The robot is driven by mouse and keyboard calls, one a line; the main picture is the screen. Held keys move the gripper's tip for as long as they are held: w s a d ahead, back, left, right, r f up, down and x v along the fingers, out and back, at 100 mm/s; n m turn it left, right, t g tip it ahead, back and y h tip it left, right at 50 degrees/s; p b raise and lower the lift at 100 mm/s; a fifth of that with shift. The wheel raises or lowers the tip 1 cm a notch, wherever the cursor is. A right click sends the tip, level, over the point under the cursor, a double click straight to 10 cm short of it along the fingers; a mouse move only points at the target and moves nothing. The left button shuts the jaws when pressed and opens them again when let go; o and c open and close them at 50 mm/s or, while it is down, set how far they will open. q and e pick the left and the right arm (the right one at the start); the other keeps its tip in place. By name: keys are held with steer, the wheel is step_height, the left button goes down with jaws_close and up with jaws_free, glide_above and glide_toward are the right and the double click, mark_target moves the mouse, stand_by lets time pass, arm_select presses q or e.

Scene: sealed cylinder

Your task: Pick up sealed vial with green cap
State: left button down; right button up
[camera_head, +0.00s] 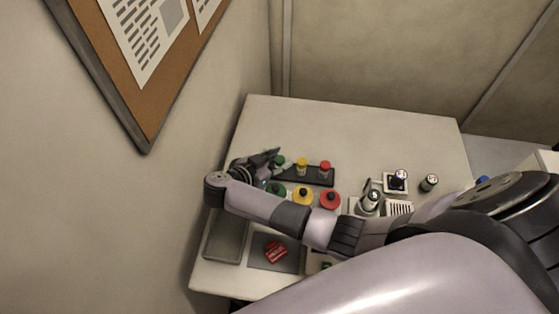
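A small vial with a green cap (281,160) stands at the left end of a black rack (319,181) on the white table. Vials with a yellow cap (302,163) and a red cap (325,167) stand to its right in the same rack. My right arm reaches across from the right, and my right gripper (271,163) is at the left end of the rack, right beside the green-capped vial. The fingers are dark and small here, so I cannot tell whether they touch or enclose the vial. The vial's lower part is hidden. My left gripper is not in view.
Larger green, yellow (303,196) and red (330,200) round-topped items stand in front of the rack. A red object (276,252) lies on a grey mat beside a grey tray (225,241). Metal cylinders (429,183) stand right. The table's back (350,125) is clear; a wall is left.

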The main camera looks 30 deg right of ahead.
steer(key=shift+d+f, duration=0.15)
steer(key=shift+d, duration=0.15)
steer(key=shift+c, duration=0.3)
jaws_close()
steer(key=shift+a, duration=0.1)
